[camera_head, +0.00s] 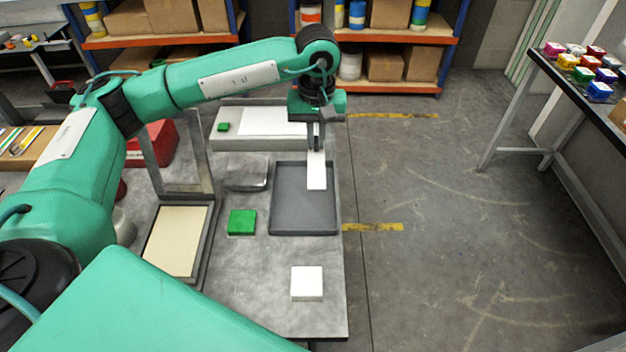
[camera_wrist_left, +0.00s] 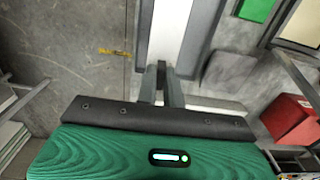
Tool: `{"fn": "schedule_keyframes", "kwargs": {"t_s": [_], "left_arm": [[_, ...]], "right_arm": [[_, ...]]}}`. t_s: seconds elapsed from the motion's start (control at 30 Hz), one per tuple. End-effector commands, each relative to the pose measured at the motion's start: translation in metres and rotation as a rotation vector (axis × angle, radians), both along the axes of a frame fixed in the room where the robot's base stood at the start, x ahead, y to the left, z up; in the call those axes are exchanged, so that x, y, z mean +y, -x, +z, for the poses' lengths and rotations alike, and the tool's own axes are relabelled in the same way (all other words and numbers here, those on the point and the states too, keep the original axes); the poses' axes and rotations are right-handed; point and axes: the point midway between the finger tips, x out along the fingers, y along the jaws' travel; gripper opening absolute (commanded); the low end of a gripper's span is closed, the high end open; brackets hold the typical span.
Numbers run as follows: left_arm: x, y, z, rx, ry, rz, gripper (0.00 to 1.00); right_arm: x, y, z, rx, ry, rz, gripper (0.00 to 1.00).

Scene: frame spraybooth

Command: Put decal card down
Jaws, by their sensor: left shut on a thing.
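The white decal card (camera_head: 316,172) is a narrow strip, and my left gripper (camera_head: 317,146) is shut on its far end. The card shows over the upper right part of a dark grey tray (camera_head: 290,205). Whether it touches the tray floor I cannot tell. In the left wrist view, the card (camera_wrist_left: 170,30) runs away from the closed fingers (camera_wrist_left: 164,82), with the tray's dark surface (camera_wrist_left: 203,35) beside it. My right gripper is not in view.
A green block (camera_head: 241,222) and a white block (camera_head: 307,283) sit on the grey table. A hinged frame with a cream panel (camera_head: 175,240) stands left. A light grey box with a white top (camera_head: 262,140) lies behind the tray. A red box (camera_head: 158,145) is back left.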

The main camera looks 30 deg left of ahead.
Motion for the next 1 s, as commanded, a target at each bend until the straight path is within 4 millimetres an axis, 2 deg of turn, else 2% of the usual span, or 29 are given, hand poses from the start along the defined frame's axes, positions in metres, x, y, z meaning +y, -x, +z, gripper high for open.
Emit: {"fn": "schedule_keyframes", "kwargs": {"t_s": [0.03,0.2,0.4,0.63,0.83,1.0], "left_arm": [[0.0,0.001,-0.012,0.005,-0.002,0.0,0.0],[0.0,0.001,-0.057,0.005,-0.001,0.0,0.0],[0.0,0.001,-0.094,0.003,-0.001,0.0,0.0],[0.0,0.0,-0.111,0.002,-0.001,0.0,0.0],[0.0,0.001,-0.14,0.003,-0.001,0.001,0.0],[0.0,0.0,-0.145,-0.002,0.0,0.0,0.0]], "right_arm": [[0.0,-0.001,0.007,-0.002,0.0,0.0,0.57],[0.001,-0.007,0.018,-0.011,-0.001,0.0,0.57],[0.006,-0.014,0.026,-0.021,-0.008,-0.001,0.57],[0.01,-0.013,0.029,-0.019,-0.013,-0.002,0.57],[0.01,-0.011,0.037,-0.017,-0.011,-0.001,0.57],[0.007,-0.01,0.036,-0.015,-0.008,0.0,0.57]]}}
